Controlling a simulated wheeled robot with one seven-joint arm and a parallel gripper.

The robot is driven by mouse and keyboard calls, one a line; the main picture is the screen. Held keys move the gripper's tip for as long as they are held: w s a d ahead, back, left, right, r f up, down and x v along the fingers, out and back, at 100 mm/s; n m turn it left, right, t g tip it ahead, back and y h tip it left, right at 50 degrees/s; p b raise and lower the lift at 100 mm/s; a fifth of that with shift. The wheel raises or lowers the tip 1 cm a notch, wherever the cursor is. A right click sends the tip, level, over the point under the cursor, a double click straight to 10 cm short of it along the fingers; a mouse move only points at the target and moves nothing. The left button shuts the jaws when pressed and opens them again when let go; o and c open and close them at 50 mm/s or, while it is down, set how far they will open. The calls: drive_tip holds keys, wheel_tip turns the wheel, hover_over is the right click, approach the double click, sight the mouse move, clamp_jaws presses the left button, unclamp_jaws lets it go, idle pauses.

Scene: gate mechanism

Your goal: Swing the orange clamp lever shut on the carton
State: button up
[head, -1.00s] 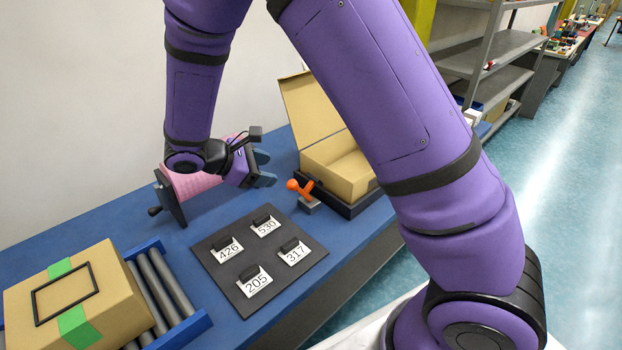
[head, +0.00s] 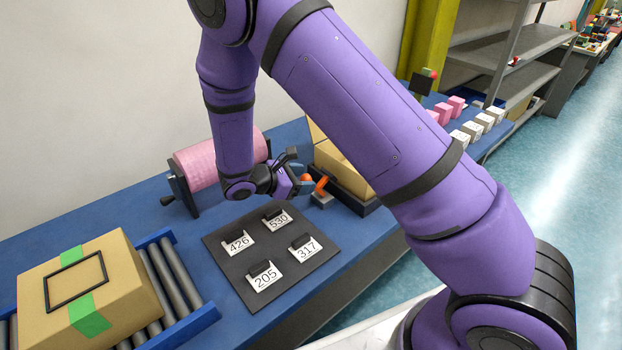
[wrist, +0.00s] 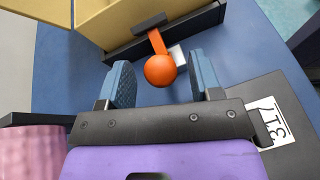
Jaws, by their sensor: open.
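The orange clamp lever (head: 321,185) stands beside the open carton (head: 345,169), its round knob toward my gripper. In the wrist view the lever's knob (wrist: 160,70) lies between my gripper's (wrist: 160,86) two blue fingers, with a gap on each side. The lever's arm runs from the knob up to a dark bracket at the carton tray's edge. My gripper (head: 303,184) is open at the lever in the head view. The carton (wrist: 125,18) shows at the top of the wrist view. My arm hides part of the carton in the head view.
A dark board (head: 238,272) with numbered tags lies in front of my gripper. A pink roll (head: 195,165) on a stand is to the left. A taped box (head: 70,325) sits on rollers at the lower left. Pink and white blocks stand beyond the carton.

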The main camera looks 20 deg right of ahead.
sight(327, 173)
drive_tip(key=shift+x, duration=1.5)
clamp_jaws()
drive_tip(key=shift+w+d+r+y, duration=0.15)
drive_tip(key=shift+d+r+y, duration=0.2)
drive_tip(key=shift+d+y, duration=0.3)
drive_tip(key=shift+w+d+r+g+y, duration=0.15)
drive_tip(key=shift+d+g+y, duration=0.1)
drive_tip(key=shift+d+y, duration=0.2)
drive_tip(key=shift+w+d+r+g+y, duration=0.1)
drive_tip(key=shift+d+g+y, duration=0.2)
drive_tip(key=shift+y, duration=0.2)
drive_tip(key=shift+w+d+n+g+y, duration=0.15)
drive_tip(key=shift+w+d+g+y, duration=0.1)
drive_tip(key=shift+d+y, duration=0.55)
drive_tip(key=shift+w+d+n+g+y, duration=0.2)
drive_tip(key=shift+d+y, duration=0.4)
drive_tip(key=shift+y, duration=0.4)
unclamp_jaws()
